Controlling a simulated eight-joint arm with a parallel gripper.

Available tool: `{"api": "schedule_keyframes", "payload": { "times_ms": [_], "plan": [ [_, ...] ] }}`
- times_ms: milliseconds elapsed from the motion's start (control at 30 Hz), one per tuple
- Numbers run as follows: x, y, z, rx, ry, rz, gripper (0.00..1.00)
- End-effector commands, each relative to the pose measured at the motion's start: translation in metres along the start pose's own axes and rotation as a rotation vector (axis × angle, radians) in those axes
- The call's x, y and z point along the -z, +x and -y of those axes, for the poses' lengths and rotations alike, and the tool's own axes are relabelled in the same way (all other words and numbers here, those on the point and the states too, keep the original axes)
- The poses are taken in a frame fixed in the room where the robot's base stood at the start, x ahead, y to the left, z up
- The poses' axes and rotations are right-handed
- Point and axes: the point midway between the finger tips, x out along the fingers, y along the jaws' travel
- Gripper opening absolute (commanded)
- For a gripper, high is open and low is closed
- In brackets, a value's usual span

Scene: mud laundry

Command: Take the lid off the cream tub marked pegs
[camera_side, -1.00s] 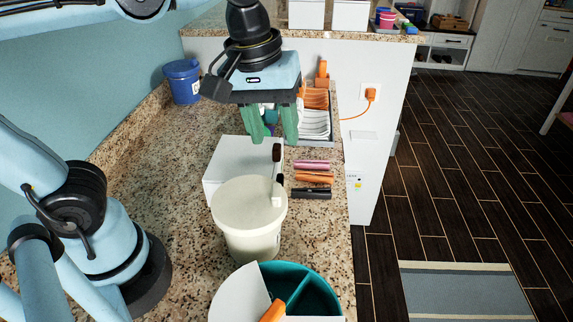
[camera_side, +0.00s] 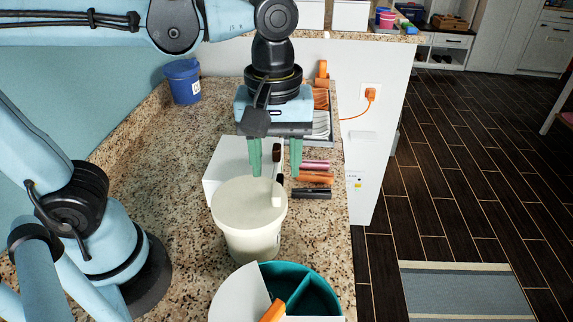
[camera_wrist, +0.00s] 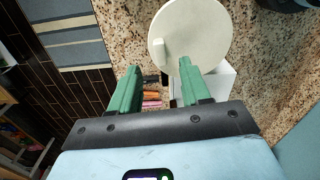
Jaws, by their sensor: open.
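The cream tub (camera_side: 250,238) stands upright on the speckled counter, with its round lid (camera_side: 240,200) on top. My gripper (camera_side: 275,174) points down with green fingers apart and empty. No marking is readable.
A white box (camera_side: 222,165) stands behind the tub. A teal divided bin (camera_side: 320,295) with a white cover and an orange item is in front. Several coloured rolls (camera_side: 313,178) lie right of the box, near the counter edge. A blue bucket (camera_side: 184,82) stands at the back left.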

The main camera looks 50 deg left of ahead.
Motion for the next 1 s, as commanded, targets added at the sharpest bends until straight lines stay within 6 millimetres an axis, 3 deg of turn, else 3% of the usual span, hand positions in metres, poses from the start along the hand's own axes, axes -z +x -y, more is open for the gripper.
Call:
{"api": "schedule_keyframes", "payload": {
  "times_ms": [500,800,833,1000],
  "plan": [
    [0.0,0.049,0.0,-0.001,0.0,-0.001,0.47],
    [0.0,0.052,0.0,-0.001,0.0,-0.001,0.47],
    [0.0,0.052,0.0,-0.001,0.0,-0.001,0.45],
    [0.0,0.052,0.0,-0.001,0.0,-0.001,0.19]
  ]
}}
